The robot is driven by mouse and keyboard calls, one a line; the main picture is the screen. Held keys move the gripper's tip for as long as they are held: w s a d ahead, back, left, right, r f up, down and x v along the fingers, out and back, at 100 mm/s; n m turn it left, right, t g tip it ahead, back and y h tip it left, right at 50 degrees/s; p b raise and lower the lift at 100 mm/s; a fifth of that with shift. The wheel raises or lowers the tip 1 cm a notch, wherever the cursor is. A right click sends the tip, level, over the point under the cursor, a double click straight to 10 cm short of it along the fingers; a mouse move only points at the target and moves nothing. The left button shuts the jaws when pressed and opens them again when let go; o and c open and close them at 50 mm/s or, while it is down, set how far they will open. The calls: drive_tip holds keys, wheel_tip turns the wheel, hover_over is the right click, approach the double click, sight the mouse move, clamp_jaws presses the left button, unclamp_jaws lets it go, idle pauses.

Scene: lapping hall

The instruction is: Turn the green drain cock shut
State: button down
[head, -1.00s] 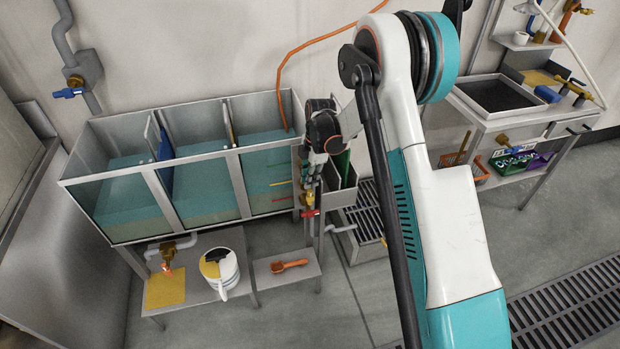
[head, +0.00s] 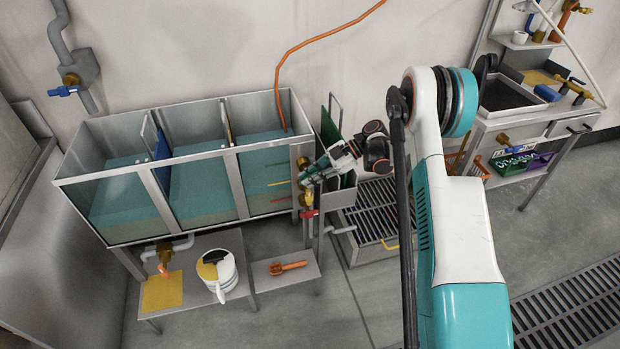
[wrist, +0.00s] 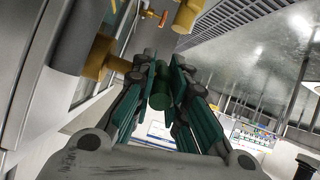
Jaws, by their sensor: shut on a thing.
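The green drain cock's handle (wrist: 161,94) stands between my fingertips in the wrist view, next to a brass valve fitting (wrist: 99,58). My gripper (wrist: 162,88) is shut on this handle, its green pads on both sides of it. In the head view my gripper (head: 308,177) reaches in from the right at the tank's right end, beside a brass fitting (head: 303,162). There the green handle is hidden by my fingers, so its exact angle cannot be told.
Just below is a red-handled cock (head: 309,214) on brass piping. The water tank (head: 190,233) has three compartments. A low shelf holds an orange wrench (head: 288,267); a white jug (head: 219,272) stands left of it. A grated drain box (head: 376,213) stands right.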

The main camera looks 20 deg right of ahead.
drive_tip(key=y, duration=0.6)
drive_tip(key=shift+f, duration=0.2)
idle(0.4)
drive_tip(key=c, duration=1.6)
unclamp_jaws()
drive_tip(key=shift+o, duration=0.2)
drive_tip(key=shift+d, duration=0.1)
drive_tip(key=d, duration=0.7)
drive_tip(key=shift+d, duration=0.15)
